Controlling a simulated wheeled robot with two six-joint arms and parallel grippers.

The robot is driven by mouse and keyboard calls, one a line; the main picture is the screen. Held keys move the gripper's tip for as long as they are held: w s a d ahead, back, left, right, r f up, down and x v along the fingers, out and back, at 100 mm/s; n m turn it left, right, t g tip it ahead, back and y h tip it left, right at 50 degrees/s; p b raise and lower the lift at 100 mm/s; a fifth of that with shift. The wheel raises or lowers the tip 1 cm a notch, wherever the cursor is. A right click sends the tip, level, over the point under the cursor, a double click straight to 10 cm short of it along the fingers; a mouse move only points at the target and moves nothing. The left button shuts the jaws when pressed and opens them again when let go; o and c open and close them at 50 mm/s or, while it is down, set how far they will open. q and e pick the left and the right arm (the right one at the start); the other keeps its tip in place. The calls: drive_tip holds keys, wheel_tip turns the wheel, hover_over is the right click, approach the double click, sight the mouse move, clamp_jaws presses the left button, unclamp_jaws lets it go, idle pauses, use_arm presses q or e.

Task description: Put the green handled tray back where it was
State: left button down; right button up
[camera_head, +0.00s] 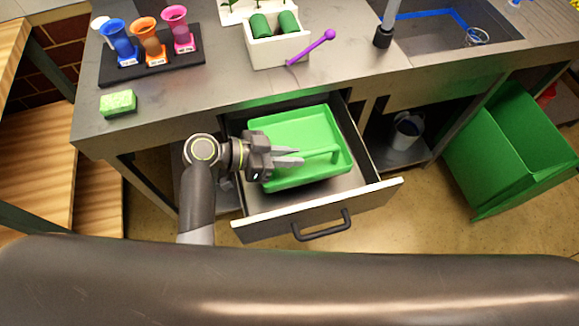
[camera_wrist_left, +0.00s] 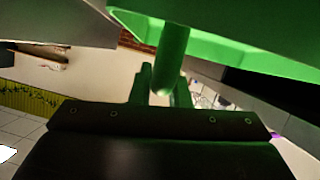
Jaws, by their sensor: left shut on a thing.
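The green handled tray (camera_head: 291,129) is inside the open drawer (camera_head: 375,197) below the counter. Its handle runs across the middle of the tray in the head view. My left gripper (camera_head: 302,158) reaches in from the left over the tray and is shut on the handle. In the left wrist view the green handle (camera_wrist_left: 172,55) sits between the two fingers, with the tray's green body (camera_wrist_left: 230,45) beyond it. Whether the tray's bottom rests on the drawer floor I cannot tell. My right gripper is not in view.
The drawer front with its dark handle (camera_head: 322,228) sticks out from the counter. Coloured cups stand in a black rack (camera_head: 183,68) on the counter, near a green sponge (camera_head: 118,103) and a white box (camera_head: 276,50). A large green bin (camera_head: 508,150) stands at right.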

sight(299, 170)
use_arm(q)
wheel_tip(299, 170, down, 5)
drive_tip(key=shift+f, duration=0.55)
drive_tip(key=c, duration=1.4)
unclamp_jaws()
drive_tip(key=shift+f, duration=0.3)
drive_tip(key=v, duration=0.1)
drive_tip(key=b+v, duration=0.1)
drive_tip(key=v, duration=0.1)
drive_tip(key=f+b+v, duration=0.1)
drive_tip(key=v, duration=0.1)
drive_tip(key=shift+a+r, duration=0.15)
drive_tip(key=shift+a, duration=0.25)
drive_tip(key=shift+r+b+v, duration=0.2)
drive_tip(key=shift+b+v, duration=0.75)
drive_tip(key=shift+v, duration=5.05)
